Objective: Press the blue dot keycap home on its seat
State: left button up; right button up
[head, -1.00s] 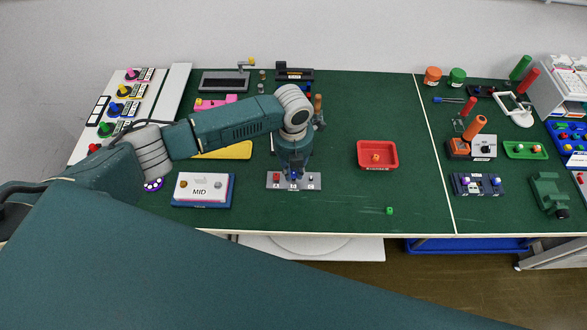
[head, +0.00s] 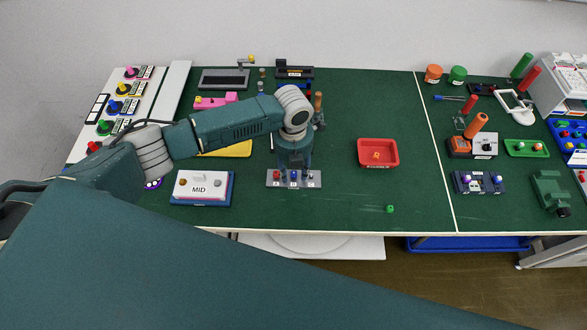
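A small grey plate (head: 309,184) with labelled seats lies near the table's front, left of centre. A red keycap (head: 277,176) stands at its left seat, a blue keycap (head: 293,175) at its middle seat and a pale post (head: 311,175) at its right seat. My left gripper (head: 294,167) points down just above the blue keycap, close to it. Its fingers are small and dark here, and I cannot tell whether they touch the keycap or are open or shut. The dot on the keycap and its seating are too small to make out. My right gripper is not in view.
A white MID box (head: 200,186) on a blue base stands left of the plate. A green cube (head: 390,209) lies near the front edge. Green table around the cube is clear.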

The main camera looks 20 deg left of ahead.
aim_at(293, 173)
pick_arm(q)
notch_tip(293, 173, up, 12)
dwell(0.7)
